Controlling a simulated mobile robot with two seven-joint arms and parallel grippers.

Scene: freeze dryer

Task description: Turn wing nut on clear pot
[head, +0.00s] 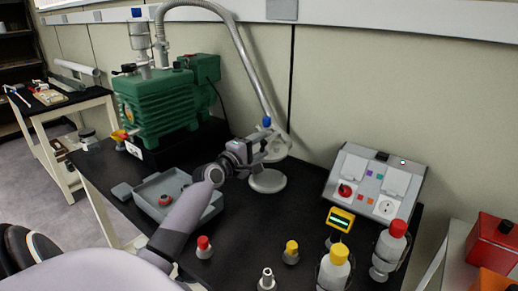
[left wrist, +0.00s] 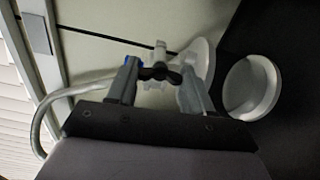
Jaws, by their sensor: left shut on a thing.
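My left gripper (head: 262,145) reaches from the lower left to the fitting at the lower end of the grey hose. In the left wrist view, my left gripper (left wrist: 160,82) has its two fingers on either side of a small dark wing nut (left wrist: 160,72) and is shut on it. A pale fitting (left wrist: 159,50) stands just behind the nut. The pale pot (head: 278,150) is partly hidden behind the gripper; it also shows in the left wrist view (left wrist: 204,58). Its clear material is hard to make out. My right gripper is not in view.
A pale round disc (head: 268,181) lies just below the gripper. Bottles (head: 388,250) and a control box (head: 372,188) stand at the right.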

